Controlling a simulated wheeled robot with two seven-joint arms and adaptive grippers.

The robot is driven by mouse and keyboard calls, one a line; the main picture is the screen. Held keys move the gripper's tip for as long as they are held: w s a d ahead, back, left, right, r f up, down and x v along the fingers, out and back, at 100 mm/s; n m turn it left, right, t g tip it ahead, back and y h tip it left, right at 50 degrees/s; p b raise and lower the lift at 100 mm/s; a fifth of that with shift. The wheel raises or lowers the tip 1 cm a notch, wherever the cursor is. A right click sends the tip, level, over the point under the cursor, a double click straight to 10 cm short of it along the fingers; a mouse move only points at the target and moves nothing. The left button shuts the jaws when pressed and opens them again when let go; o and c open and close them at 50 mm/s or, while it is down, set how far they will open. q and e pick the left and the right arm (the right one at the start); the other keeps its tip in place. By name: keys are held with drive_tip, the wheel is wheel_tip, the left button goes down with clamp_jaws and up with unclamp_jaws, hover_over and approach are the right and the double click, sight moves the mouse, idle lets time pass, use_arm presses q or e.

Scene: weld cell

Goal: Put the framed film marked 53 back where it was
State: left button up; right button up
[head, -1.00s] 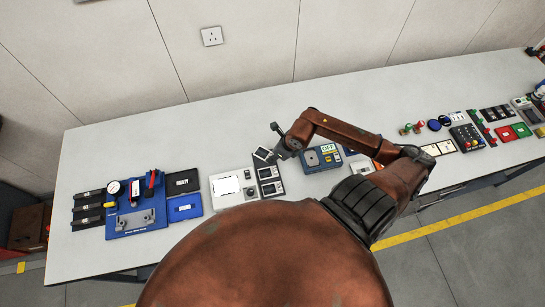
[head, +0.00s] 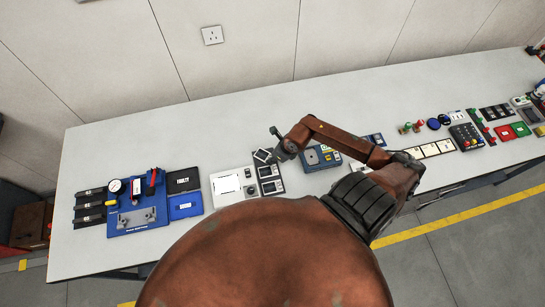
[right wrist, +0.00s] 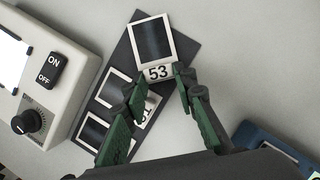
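The framed film marked 53 (right wrist: 155,42) is a white-bordered dark film with a numbered tab. My right gripper (right wrist: 159,76) is closed on the sides of that tab in the right wrist view. The film looks raised over the upper end of a dark holder board (right wrist: 117,60) and turned relative to it. Two other framed films (right wrist: 114,89) (right wrist: 92,131) lie lower on the board, partly covered by the left finger. In the head view film 53 (head: 262,155) shows at the board's far end, beside my right gripper (head: 275,146). My left gripper is out of view.
A pale box with an ON/OFF switch (right wrist: 54,69) and a dark knob stands left of the board. A blue device (head: 322,158) stands to its right. A blue fixture with a gauge (head: 138,205) is farther left. The table behind is clear.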

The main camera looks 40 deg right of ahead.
drive_tip(key=o, duration=0.4)
drive_tip(key=shift+o, duration=0.2)
drive_tip(key=shift+r+p, duration=0.45)
drive_tip(key=shift+r, duration=0.1)
drive_tip(key=b+v, duration=0.1)
drive_tip(key=v, duration=1)
drive_tip(key=shift+r, duration=0.3)
drive_tip(key=shift+s, duration=0.15)
